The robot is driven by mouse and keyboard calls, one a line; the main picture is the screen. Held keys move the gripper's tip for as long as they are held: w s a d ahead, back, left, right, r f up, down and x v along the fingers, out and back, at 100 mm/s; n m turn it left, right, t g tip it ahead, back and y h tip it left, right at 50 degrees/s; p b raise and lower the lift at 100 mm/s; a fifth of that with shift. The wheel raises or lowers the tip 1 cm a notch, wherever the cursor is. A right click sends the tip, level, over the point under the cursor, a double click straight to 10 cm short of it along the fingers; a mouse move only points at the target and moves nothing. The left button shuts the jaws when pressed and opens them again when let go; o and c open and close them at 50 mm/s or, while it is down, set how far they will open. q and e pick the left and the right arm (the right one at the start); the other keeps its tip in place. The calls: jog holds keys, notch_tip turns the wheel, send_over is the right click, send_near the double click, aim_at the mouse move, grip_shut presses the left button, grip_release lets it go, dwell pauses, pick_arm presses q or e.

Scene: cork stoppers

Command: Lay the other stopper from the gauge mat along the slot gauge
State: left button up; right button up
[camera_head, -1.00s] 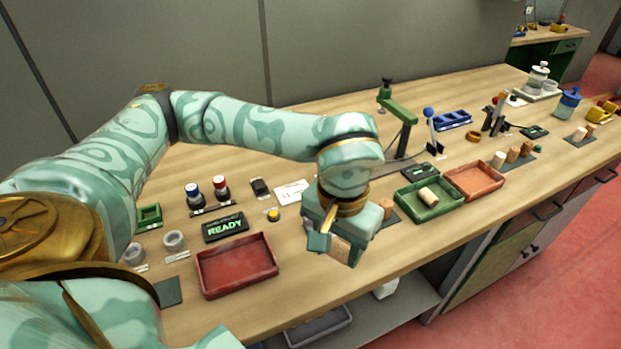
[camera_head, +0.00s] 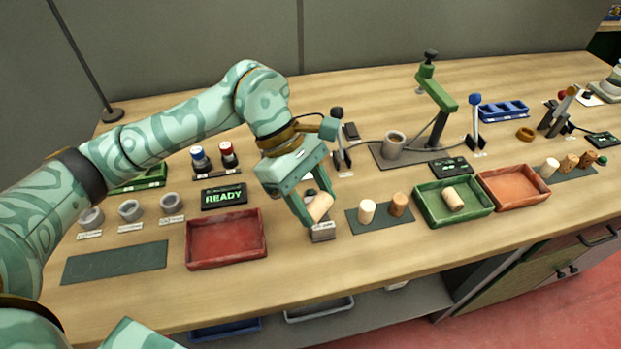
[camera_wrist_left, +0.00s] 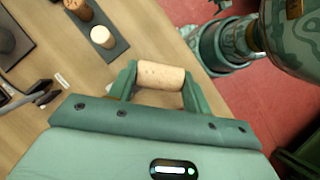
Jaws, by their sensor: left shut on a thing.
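My left gripper (camera_head: 310,208) is shut on a pale cork stopper (camera_head: 320,206), which lies tilted between its two fingers. In the left wrist view the stopper (camera_wrist_left: 160,76) spans sideways between the fingertips. The grey slot gauge (camera_head: 322,232) stands on the bench just below the held stopper in the head view. The stopper and fingers hide part of its top, and I cannot tell whether they touch. Right of it, a dark mat (camera_head: 382,226) carries a pale upright stopper (camera_head: 366,211) and a browner one (camera_head: 399,204). My right gripper is not in view.
A red tray (camera_head: 226,262) stands left of the gauge, and an empty dark mat (camera_head: 115,263) farther left. A green tray (camera_head: 455,218) with one cork and an orange tray (camera_head: 513,200) stand to the right. A green press (camera_head: 437,95) stands behind. The bench's front strip is clear.

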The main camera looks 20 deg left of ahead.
aim_at(312, 202)
pick_arm(q)
jog(key=w+f+n+t+b, duration=0.1)
jog(key=f+n+t+b, duration=0.1)
jog(key=n, duration=0.1)
jog(key=w+a+f+n+t+h+b, duration=0.1)
jog(key=f+n+t, duration=0.1)
jog(key=n+t, duration=0.1)
jog(key=w+f+n+t+h+b, duration=0.1)
jog(key=f+n+t+b, duration=0.1)
jog(key=n, duration=0.1)
jog(key=shift+w+a+f+n+t+b, duration=0.15)
jog(key=shift+w+a+n+t+b, duration=0.15)
jog(key=shift+w+n+b, duration=0.1)
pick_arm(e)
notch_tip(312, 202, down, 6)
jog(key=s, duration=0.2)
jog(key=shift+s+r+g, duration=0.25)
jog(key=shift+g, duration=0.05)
pick_arm(q)
jog(key=shift+p, duration=0.5)
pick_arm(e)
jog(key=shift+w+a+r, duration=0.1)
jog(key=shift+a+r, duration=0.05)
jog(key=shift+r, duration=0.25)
pick_arm(q)
jog(key=shift+f, duration=0.4)
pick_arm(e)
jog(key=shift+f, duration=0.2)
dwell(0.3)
